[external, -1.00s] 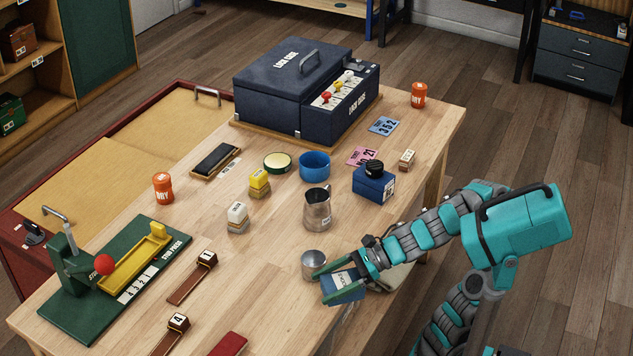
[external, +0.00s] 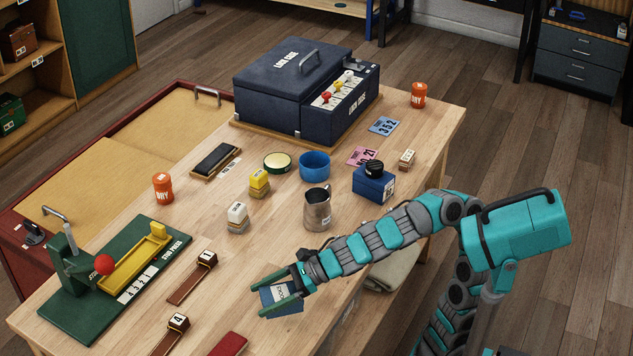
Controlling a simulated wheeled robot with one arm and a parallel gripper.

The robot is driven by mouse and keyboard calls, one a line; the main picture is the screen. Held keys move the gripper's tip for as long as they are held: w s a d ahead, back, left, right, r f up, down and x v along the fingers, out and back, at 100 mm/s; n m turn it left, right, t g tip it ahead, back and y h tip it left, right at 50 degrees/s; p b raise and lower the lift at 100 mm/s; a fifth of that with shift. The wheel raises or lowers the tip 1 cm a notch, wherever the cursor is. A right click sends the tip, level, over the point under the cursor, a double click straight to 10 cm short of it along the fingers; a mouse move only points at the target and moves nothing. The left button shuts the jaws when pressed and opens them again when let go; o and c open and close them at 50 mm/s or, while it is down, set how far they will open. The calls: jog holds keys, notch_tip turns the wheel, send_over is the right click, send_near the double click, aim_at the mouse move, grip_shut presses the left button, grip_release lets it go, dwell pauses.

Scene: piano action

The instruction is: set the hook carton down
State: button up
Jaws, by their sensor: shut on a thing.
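The hook carton (external: 283,297) is a small dark blue box with a pale label, partly covered by the fingers. My gripper (external: 278,297) has green fingers and is shut on the carton, one finger on each side. It holds the carton over the front part of the wooden table (external: 345,265), near the front edge. I cannot tell whether the carton touches the tabletop.
A metal jug (external: 317,211) stands behind my gripper. Strips numbered 1 (external: 193,278) and 4 (external: 170,334) lie to the left, with a dark red block (external: 229,344) in front. A green press (external: 115,275) stands at far left. Bare wood lies left of the carton.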

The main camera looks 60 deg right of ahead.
jog(key=shift+f+b, duration=0.45)
jog(key=shift+f, duration=1.2)
jog(key=shift+f, duration=0.15)
jog(key=o, duration=1.2)
jog(key=shift+s+d+r, duration=0.15)
jog(key=shift+r, duration=0.1)
jog(key=p+v, duration=0.1)
jog(key=v, duration=0.9)
jog(key=shift+s+d+r, duration=0.2)
jog(key=shift+s, duration=0.05)
jog(key=shift+s+d+r, duration=0.1)
jog(key=shift+s+d, duration=0.15)
jog(key=shift+d, duration=0.05)
